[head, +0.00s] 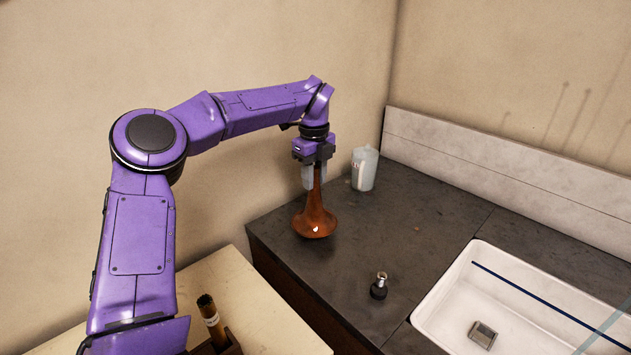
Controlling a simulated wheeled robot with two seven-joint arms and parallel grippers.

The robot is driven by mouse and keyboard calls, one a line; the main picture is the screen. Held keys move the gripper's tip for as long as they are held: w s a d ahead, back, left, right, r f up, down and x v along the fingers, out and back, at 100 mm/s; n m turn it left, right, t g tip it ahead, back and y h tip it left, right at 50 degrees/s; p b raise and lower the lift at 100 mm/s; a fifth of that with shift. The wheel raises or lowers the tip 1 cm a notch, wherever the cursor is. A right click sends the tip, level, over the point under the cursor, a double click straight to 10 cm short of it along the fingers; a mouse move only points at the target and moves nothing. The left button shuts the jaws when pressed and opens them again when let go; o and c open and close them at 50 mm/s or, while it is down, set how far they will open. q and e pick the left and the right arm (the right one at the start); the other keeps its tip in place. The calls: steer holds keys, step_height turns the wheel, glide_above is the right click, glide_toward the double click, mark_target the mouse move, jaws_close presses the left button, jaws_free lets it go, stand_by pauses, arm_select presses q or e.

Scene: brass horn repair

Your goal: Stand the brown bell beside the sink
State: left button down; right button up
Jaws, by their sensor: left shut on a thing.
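The brown bell (316,221) is upright with its flared mouth down, at the left part of the dark counter. My left gripper (315,178) is shut on its narrow stem from above. The bell's rim is at or just over the counter top; I cannot tell whether it touches. The white sink (451,293) is set into the counter at the lower right, well apart from the bell. My right gripper is not in view.
A whitish translucent container (364,168) stands behind the bell, to its right. A small dark and metal piece (379,286) stands left of the sink. A grey block (482,333) lies in the sink. A pale table (262,318) is at lower left.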

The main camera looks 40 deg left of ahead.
arm_select(q)
steer(key=shift+w+a+f+p, duration=0.1)
steer(key=shift+a+f, duration=0.05)
steer(key=shift+f, duration=0.6)
steer(key=shift+w+a+f+p, duration=0.1)
steer(key=shift+a+f, duration=0.05)
steer(key=shift+f, duration=0.55)
steer(key=shift+w+a+f+p, duration=0.1)
steer(key=shift+a+f, duration=0.05)
steer(key=shift+f, duration=0.6)
steer(key=shift+s+f, duration=0.1)
steer(key=shift+f, duration=0.05)
steer(key=c, duration=0.8)
jaws_free()
step_height(320, 180, up, 12)
steer(key=shift+r+b, duration=0.25)
steer(key=shift+b, duration=0.1)
